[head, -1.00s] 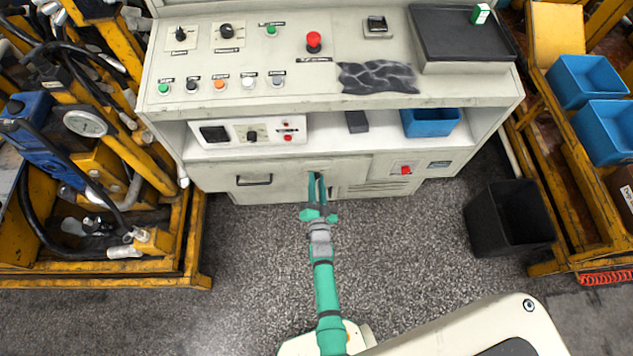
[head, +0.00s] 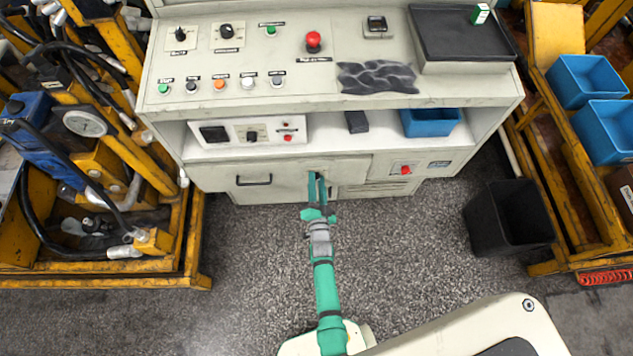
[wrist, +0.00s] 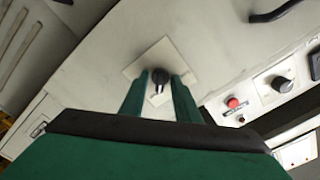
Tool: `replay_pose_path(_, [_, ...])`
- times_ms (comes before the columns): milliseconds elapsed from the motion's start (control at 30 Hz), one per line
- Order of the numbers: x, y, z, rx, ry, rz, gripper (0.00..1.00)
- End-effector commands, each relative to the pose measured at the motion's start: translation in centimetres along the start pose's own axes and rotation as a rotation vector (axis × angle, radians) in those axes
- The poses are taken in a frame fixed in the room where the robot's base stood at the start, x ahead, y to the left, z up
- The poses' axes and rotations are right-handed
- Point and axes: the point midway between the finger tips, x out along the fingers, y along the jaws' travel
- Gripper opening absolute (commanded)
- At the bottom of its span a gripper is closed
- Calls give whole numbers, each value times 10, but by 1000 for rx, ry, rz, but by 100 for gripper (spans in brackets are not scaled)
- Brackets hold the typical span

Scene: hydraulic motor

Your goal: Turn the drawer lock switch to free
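The switch is a black knob (wrist: 158,83) on a square pale plate on the front of the cabinet, seen in the wrist view. It stands between the two green fingers of my gripper (wrist: 160,75). The fingers are spread, one on each side of the knob; I cannot tell whether either touches it. In the head view, my gripper (head: 316,176) reaches the lower front panel of the cabinet, and its fingers hide the switch. The label on the switch plate is too small to read.
A dark drawer handle (head: 254,180) lies left of my gripper, and a red knob (head: 405,170) lies to the right. A white control box (head: 270,124) sits on the shelf above. A black bin (head: 508,220) stands at the right. The floor around my arm is clear.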

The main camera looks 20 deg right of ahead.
Motion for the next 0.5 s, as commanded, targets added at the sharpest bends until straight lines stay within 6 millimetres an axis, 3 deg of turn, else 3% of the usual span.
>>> replay_pose_path(267, [-2,0,1,-1,-1,0,29])
replay_pose_path(500, [-31,1,0,-1,-2,2,29])
